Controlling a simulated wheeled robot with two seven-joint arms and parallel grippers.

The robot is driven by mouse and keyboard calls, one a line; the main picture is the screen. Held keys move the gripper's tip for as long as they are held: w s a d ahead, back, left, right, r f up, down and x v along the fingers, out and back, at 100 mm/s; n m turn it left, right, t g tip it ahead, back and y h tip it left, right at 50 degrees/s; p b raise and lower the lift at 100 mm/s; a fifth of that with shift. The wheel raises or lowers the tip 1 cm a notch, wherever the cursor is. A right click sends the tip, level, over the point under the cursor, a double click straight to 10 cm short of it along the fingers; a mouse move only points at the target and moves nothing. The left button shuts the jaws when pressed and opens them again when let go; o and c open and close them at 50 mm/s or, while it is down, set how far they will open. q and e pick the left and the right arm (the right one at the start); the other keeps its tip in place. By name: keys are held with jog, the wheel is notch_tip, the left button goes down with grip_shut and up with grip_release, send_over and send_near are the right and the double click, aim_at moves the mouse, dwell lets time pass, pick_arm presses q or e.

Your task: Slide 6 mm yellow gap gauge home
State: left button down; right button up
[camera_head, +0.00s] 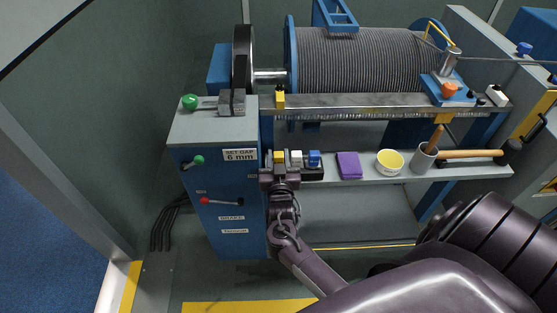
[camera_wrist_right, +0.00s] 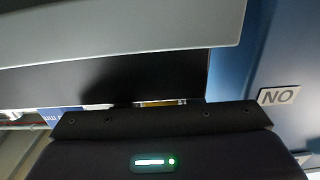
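The yellow gauge (camera_head: 279,157) stands at the left end of a short row in a dark rack (camera_head: 313,174) on the grey shelf. A white gauge (camera_head: 296,158) and a blue gauge (camera_head: 314,159) stand to its right. My right gripper (camera_head: 279,172) is at the front of the rack, just below the yellow gauge in the picture. Its fingertips are hidden, so I cannot tell whether it touches or grips the gauge. In the right wrist view a small yellowish strip (camera_wrist_right: 160,103) shows behind the dark gripper body. My left gripper is not in view.
The blue console (camera_head: 228,190) with a "SET GAP 6 mm" label (camera_head: 240,155) stands left of the rack. A metal rail (camera_head: 370,103) with a yellow-black piece (camera_head: 280,97) runs above.

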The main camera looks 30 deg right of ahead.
jog(key=shift+w, duration=0.15)
jog(key=c, duration=0.7)
jog(key=shift+o, duration=0.2)
jog(key=shift+r, duration=0.1)
